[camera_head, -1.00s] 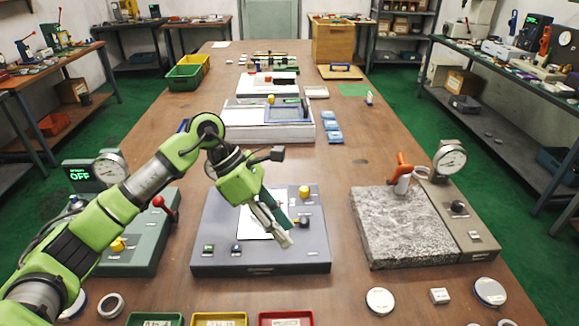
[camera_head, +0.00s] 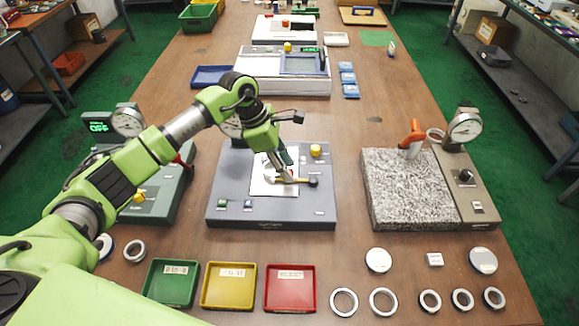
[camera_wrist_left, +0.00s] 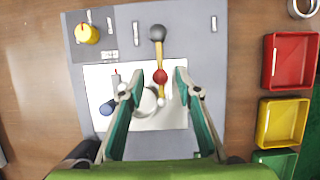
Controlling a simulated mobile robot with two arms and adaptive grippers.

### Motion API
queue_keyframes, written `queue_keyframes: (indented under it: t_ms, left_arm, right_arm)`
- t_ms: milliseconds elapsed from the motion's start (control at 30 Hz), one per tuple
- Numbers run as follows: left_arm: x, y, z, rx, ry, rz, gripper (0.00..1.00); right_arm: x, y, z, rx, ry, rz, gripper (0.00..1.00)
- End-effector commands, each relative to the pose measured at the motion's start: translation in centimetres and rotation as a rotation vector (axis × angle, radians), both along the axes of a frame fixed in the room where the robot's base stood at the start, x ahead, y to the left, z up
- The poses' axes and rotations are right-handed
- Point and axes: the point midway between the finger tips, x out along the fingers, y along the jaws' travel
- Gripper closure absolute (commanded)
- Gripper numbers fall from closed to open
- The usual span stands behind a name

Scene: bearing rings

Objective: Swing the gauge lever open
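A brass lever with a black knob (camera_head: 314,182) lies over the grey gauge base (camera_head: 225,213), above its white plate (camera_head: 262,185). In the left wrist view, the black knob (camera_wrist_left: 157,33) is at the lever's far end and a red ball (camera_wrist_left: 160,76) sits further along it. A round, pale metal part (camera_wrist_left: 145,101) shows below the ball, partly hidden by the left finger. My left gripper (camera_head: 281,174) is over the plate; in the left wrist view its open fingers (camera_wrist_left: 152,91) lie on either side of the lever. The gauge dial (camera_head: 231,127) is partly hidden by my arm.
A yellow knob (camera_head: 315,150) stands on the base's back right. A green gauge station (camera_head: 165,195) is at left, and a granite block (camera_head: 405,190) with an orange handle (camera_head: 413,135) at right. Green, yellow and red trays (camera_head: 290,290) and several rings lie in front.

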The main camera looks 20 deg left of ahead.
Motion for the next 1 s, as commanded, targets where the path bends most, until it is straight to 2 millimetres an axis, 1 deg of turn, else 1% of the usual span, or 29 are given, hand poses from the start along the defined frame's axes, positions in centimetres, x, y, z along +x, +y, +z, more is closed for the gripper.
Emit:
queue_keyframes:
  t_ms: [100, 200, 500, 533, 633, 867, 1000]
  left_arm:
    - [0.1, -0.5, -1.2, -0.001, 0.002, 0.000, 0.69]
    - [0.2, -0.7, -1.8, 0.001, 0.002, 0.001, 0.69]
    - [0.2, -0.8, -2.0, 0.001, 0.000, 0.000, 0.69]
    - [0.2, -0.8, -2.0, 0.001, 0.000, 0.000, 0.74]
    - [0.2, -0.8, -2.0, 0.001, 0.000, 0.000, 1.00]
    - [0.2, -0.7, -2.0, 0.000, -0.001, 0.001, 1.00]
    - [0.3, -0.4, -2.1, 0.000, 0.000, 0.012, 1.00]
  right_arm:
    - [0.0, 0.0, 0.4, 0.000, 0.000, 0.000, 1.00]
    - [0.0, 0.0, 0.5, 0.000, 0.000, 0.000, 1.00]
    - [0.0, 0.0, 0.5, 0.000, -0.001, 0.000, 1.00]
    - [0.0, 0.0, 0.5, 0.000, -0.001, 0.000, 1.00]
    - [0.0, 0.0, 0.5, 0.000, -0.001, 0.000, 1.00]
    - [0.0, 0.1, 0.5, 0.001, -0.001, 0.000, 1.00]
    - [0.0, 0.4, 0.1, 0.005, -0.001, -0.002, 1.00]
